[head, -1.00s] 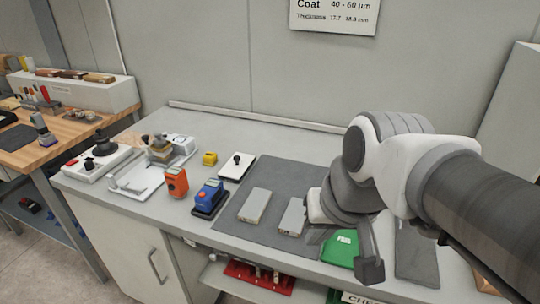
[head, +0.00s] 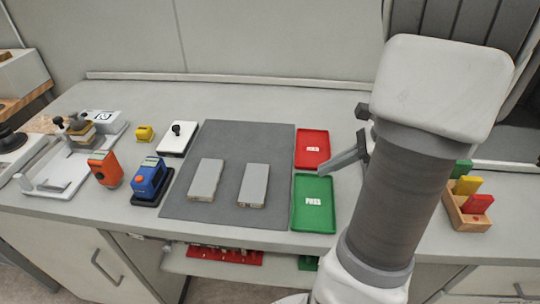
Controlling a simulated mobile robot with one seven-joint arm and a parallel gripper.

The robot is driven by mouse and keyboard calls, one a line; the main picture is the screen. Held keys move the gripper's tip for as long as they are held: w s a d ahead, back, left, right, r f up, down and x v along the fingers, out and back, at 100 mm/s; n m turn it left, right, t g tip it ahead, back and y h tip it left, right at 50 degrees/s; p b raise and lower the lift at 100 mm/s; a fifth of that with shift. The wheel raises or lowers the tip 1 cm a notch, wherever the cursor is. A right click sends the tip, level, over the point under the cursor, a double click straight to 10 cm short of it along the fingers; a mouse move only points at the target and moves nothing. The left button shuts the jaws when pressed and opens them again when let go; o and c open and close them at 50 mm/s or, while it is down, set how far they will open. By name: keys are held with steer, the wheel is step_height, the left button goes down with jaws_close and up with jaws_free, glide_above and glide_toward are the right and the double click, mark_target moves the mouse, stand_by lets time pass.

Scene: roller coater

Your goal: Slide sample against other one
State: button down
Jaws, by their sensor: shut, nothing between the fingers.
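Two grey flat block samples lie on the dark grey mat (head: 230,138) in the head view. The left sample (head: 206,180) and the right sample (head: 253,186) lie side by side, roughly parallel, with a strip of bare mat between them. My gripper (head: 340,170) is to the right of both, over the red and green trays' right edges, apart from the samples. Its fingers are shut and hold nothing. My arm hides part of the bench to the right.
A red tray (head: 312,150) and a green tray (head: 314,203) lie right of the mat. A blue device (head: 149,178), an orange device (head: 105,168) and a white plate with a black knob (head: 178,139) stand left of it. A wooden card holder (head: 466,208) is at the right.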

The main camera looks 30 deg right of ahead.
mark_target(246, 180)
steer(key=b+x, duration=0.2)
steer(key=x, duration=0.7)
steer(key=shift+a+f, duration=0.1)
steer(key=shift+f, duration=0.1)
steer(key=w+a, duration=0.2)
steer(key=shift+w+a+f, duration=0.1)
steer(key=shift+a, duration=0.25)
steer(key=shift+w+a, duration=0.35)
steer(key=w+a, duration=0.4)
steer(key=a, duration=0.1)
steer(key=shift+a, duration=0.1)
